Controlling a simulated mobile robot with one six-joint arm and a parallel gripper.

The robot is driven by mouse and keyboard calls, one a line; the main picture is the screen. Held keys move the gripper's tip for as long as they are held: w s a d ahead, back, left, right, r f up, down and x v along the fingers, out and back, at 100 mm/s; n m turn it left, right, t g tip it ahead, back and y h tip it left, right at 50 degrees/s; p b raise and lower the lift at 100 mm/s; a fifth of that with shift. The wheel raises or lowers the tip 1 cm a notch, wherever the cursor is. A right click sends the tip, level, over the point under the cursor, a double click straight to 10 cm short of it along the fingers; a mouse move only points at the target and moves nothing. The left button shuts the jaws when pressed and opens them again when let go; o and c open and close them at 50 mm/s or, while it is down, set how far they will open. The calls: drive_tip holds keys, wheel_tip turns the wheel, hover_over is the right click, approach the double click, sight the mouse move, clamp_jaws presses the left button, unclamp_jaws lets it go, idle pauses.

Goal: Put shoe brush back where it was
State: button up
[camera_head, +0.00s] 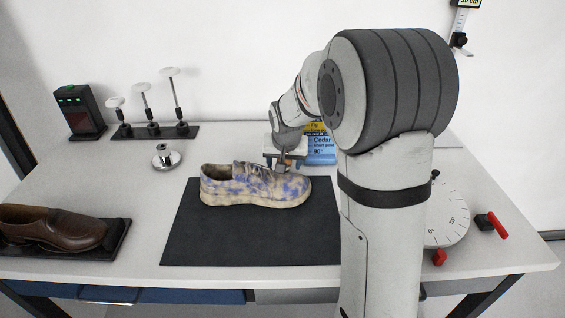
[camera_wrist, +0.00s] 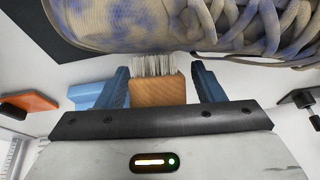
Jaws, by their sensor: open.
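The shoe brush (camera_wrist: 157,90), with a wooden body and pale bristles, shows in the wrist view between the two blue fingers of my gripper (camera_wrist: 160,72). The bristles point toward a beige and blue patterned shoe (camera_wrist: 150,22) just beyond. In the head view my gripper (camera_head: 285,158) is behind that shoe (camera_head: 255,186), which lies on a black mat (camera_head: 240,240). I cannot make out the brush clearly there.
A blue and yellow cedar box (camera_head: 320,148) stands right behind my gripper. A brown shoe (camera_head: 55,228) sits on a dark tray at left. Disc-topped stands (camera_head: 148,110) and a small metal knob (camera_head: 165,156) are at back left. A white dial (camera_head: 445,215) is at right.

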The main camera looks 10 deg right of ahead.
drive_tip(key=shift+f, duration=0.1)
drive_tip(key=shift+c, duration=0.2)
drive_tip(key=c, duration=1.1)
